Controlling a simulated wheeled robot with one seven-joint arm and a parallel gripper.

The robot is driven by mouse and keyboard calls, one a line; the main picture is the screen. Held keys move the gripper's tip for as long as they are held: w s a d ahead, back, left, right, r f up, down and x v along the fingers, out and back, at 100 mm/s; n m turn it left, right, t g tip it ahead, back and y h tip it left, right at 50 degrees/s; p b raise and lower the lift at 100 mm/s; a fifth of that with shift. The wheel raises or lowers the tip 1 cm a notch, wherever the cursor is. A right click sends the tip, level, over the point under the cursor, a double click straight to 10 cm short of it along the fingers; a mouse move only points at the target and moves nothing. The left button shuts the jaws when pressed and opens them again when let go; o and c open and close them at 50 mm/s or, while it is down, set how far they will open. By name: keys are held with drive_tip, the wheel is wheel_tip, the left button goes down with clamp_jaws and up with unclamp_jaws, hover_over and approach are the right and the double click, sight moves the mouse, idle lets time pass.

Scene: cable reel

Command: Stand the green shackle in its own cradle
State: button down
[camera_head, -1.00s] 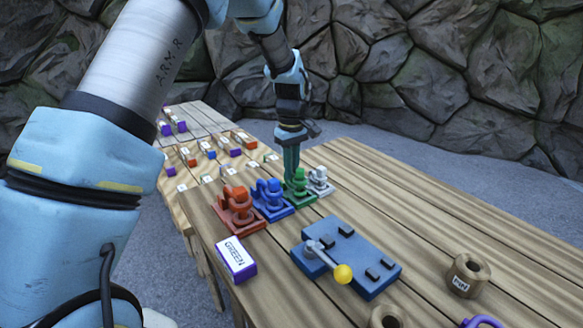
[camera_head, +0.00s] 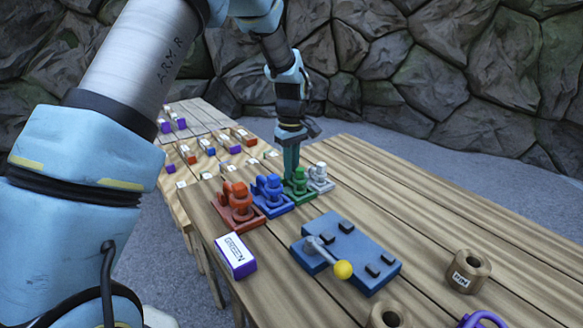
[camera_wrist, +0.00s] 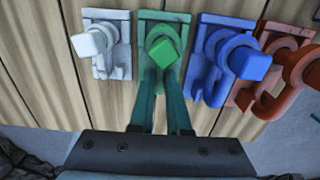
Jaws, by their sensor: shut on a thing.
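The green shackle (camera_wrist: 160,57) is at the green cradle (camera_head: 298,197), third in a row of coloured cradles in the head view. In the wrist view its square green head stands over the green base plate (camera_wrist: 168,19). My gripper (camera_wrist: 160,84) reaches down from above, its two teal fingers shut on the green shackle's lower part. In the head view my gripper (camera_head: 291,166) hides the shackle's left side. I cannot tell whether the shackle sits fully down in the cradle.
Blue (camera_head: 271,196) and red (camera_head: 238,205) shackle stands are close on the left, a white one (camera_head: 319,177) on the right. A blue lever box (camera_head: 346,252), a GREEN-labelled purple block (camera_head: 236,256) and wooden PIN holder (camera_head: 468,271) stand nearer.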

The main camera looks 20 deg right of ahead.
drive_tip(key=shift+f, duration=0.1)
drive_tip(key=c, duration=0.8)
unclamp_jaws()
wheel_tip(320, 180, up, 11)
drive_tip(key=b, duration=0.2)
drive_tip(key=a+f+m, duration=0.1)
drive_tip(key=a+f, duration=0.2)
drive_tip(key=a, duration=1.9)
drive_tip(key=s+a+f+m, duration=0.1)
drive_tip(key=s+a, duration=0.4)
drive_tip(key=a, duration=0.2)
drive_tip(key=s+a+f+m+t, duration=0.1)
drive_tip(key=s+a+f, duration=0.1)
drive_tip(key=s+a, duration=0.4)
drive_tip(key=shift+a+f+t, duration=0.25)
drive_tip(key=shift+a+t, duration=0.05)
drive_tip(key=shift+a, duration=0.55)
